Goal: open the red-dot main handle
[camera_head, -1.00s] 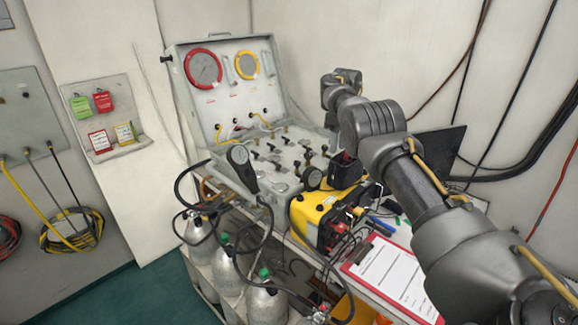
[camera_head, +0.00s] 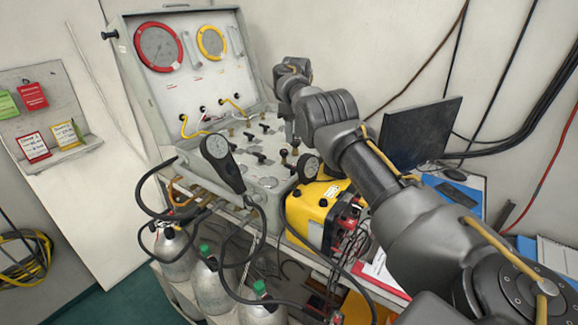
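The air panel (camera_head: 205,80) is an open grey case with a red-ringed gauge (camera_head: 158,47) and a yellow-ringed gauge (camera_head: 211,41) in its upright lid. Several small dark valve handles (camera_head: 259,157) stand on its lower deck. I cannot make out a red dot on any of them, so the main handle cannot be told apart. My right arm comes in from the lower right. My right gripper (camera_head: 289,127) points down by the deck's right side; its fingers are small and mostly hidden, and contact with a handle cannot be told. My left gripper is not in view.
A black hand gauge (camera_head: 222,162) with hoses hangs at the deck's front edge. A yellow case (camera_head: 312,209) stands right of it. Grey cylinders (camera_head: 207,285) stand below. A dark monitor (camera_head: 421,133) is behind my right arm.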

